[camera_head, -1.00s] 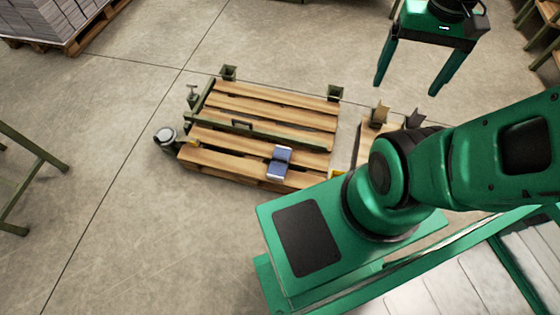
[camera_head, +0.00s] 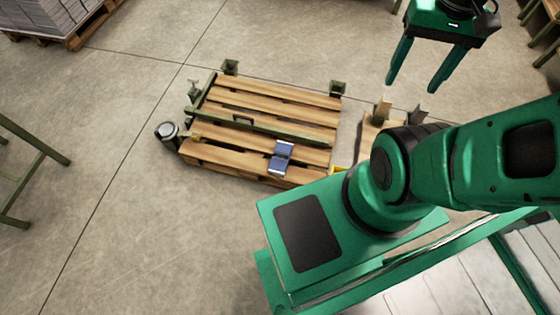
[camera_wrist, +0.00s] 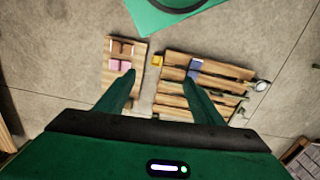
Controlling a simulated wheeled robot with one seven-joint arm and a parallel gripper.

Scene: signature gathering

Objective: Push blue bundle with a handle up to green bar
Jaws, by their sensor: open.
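The blue bundle (camera_head: 282,157), with a pale band, lies on the near right part of a wooden pallet (camera_head: 225,157). It also shows in the wrist view (camera_wrist: 195,67). A dark green bar (camera_head: 280,132) runs across the pallet on the far side of the bundle, with a visible gap between them. My gripper (camera_head: 411,84) is open and empty, right of the pallet in the head view and apart from the bundle. Its spread fingers show in the wrist view (camera_wrist: 158,76).
A smaller wooden stand with a pink bundle (camera_wrist: 120,65) and a brown bundle (camera_wrist: 122,47) is beside the pallet. Green posts (camera_head: 230,67) stand at the pallet's far corners, and a round grey-topped device (camera_head: 167,131) at its left.

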